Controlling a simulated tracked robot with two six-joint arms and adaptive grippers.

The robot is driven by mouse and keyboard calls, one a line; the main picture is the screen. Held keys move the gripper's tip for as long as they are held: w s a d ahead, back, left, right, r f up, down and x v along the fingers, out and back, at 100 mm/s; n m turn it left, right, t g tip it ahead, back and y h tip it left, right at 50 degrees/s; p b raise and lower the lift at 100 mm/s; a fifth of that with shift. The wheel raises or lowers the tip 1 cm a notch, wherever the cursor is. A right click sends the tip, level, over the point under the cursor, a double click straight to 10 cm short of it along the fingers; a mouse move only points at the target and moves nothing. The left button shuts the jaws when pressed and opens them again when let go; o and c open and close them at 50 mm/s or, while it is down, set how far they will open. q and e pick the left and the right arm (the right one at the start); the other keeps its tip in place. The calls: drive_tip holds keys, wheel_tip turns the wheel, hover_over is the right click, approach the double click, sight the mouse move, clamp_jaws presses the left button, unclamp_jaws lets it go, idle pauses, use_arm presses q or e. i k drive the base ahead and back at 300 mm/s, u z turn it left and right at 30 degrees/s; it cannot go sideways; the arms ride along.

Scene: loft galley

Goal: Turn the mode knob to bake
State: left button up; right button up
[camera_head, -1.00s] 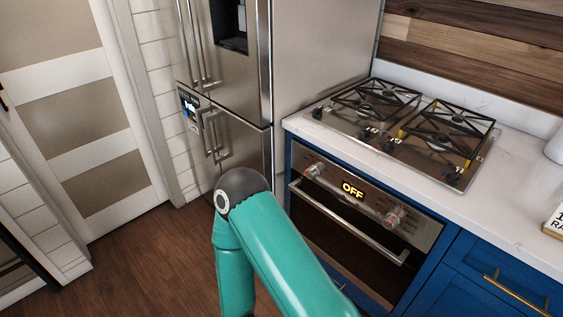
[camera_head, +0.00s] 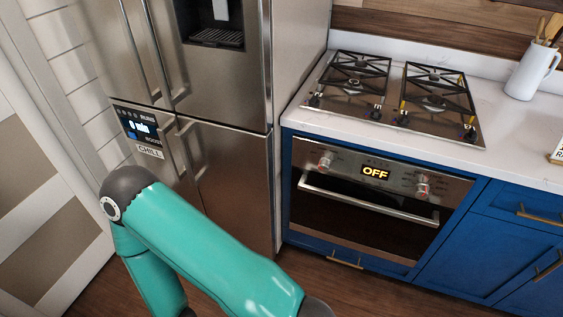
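The built-in oven (camera_head: 362,215) is set in the blue cabinets under the counter. Its steel control panel carries a left knob (camera_head: 325,160) and a right knob (camera_head: 422,187), both with small reddish marks. I cannot tell from the tiny lettering which is the mode knob. The display (camera_head: 375,173) between them reads OFF. The oven door is shut, with a long bar handle (camera_head: 366,199) below the panel. One of my teal arms crosses the lower left of the view, well short of the oven. Neither gripper shows.
A gas cooktop (camera_head: 396,97) is on the white counter (camera_head: 515,140) above the oven. A steel fridge (camera_head: 235,165) stands left of it. A white jug (camera_head: 531,72) with utensils stands at the back right. Wooden floor is clear before the oven.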

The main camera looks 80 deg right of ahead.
sight(325, 164)
drive_tip(key=u, duration=0.15)
drive_tip(key=i, duration=0.85)
drive_tip(key=z, duration=2.6)
drive_tip(key=i, duration=0.35)
drive_tip(key=u, duration=0.4)
drive_tip(key=k, duration=0.35)
drive_tip(key=z, duration=0.5)
drive_tip(key=i, duration=0.35)
drive_tip(key=u, duration=0.3)
